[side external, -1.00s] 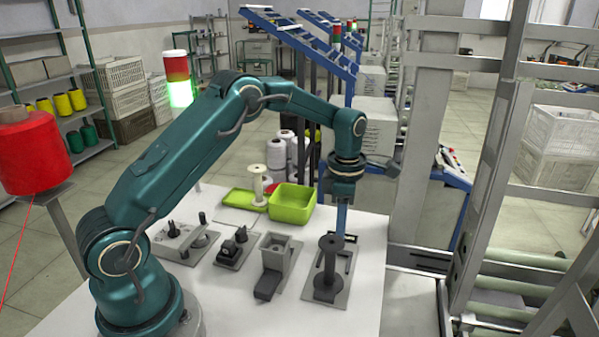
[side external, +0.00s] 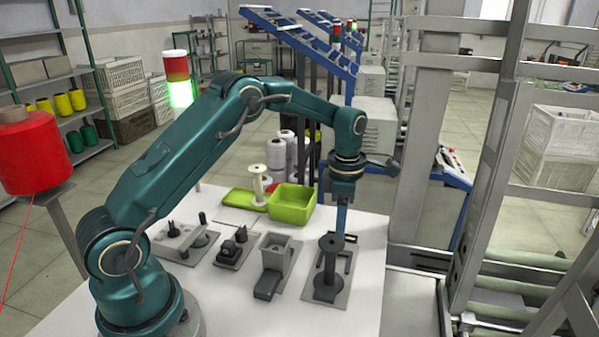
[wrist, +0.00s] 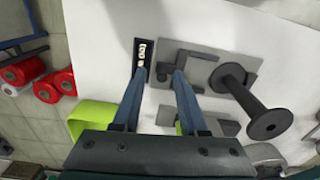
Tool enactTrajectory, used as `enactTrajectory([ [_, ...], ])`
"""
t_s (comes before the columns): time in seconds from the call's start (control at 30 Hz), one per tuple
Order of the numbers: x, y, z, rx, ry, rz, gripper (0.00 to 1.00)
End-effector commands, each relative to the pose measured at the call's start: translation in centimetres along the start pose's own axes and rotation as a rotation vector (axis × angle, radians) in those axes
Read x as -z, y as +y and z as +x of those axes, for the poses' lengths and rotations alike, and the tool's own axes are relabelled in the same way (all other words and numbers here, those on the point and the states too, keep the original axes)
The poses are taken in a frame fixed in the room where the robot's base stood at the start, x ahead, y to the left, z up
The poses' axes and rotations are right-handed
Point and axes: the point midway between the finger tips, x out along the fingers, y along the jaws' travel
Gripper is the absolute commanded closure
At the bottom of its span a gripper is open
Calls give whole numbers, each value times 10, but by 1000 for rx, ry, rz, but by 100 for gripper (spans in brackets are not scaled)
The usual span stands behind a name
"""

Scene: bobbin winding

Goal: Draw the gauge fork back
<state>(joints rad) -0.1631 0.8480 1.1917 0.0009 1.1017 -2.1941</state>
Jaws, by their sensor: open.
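The gauge station's grey plate (side external: 341,289) is at the front right of the white table. A black flanged bobbin (side external: 330,264) stands upright on it; the wrist view shows it too (wrist: 240,92). The dark gauge fork (side external: 349,257) lies on the plate behind the bobbin, and in the wrist view its dark frame (wrist: 213,53) shows left of the bobbin. My gripper (wrist: 160,72) is open, fingers pointing down at the fork's end of the plate, away from the bobbin. The right finger overlaps the fork's near end; I cannot tell whether they touch.
A grey hopper-like block (side external: 275,260) and other small fixtures (side external: 236,248) stand left of the plate. A green bin (side external: 292,207) and a white spool (side external: 257,182) are behind. A black strip with white marks (wrist: 145,52) lies beside the plate. Bare table surrounds the stations.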

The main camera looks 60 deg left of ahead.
Motion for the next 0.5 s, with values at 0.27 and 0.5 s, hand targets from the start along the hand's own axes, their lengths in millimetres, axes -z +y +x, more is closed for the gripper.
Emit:
enactTrajectory([
  [0.27,-1,0,-26,-3,-3,0,57],
  [0.5,-1,0,-49,-3,-3,0,57],
])
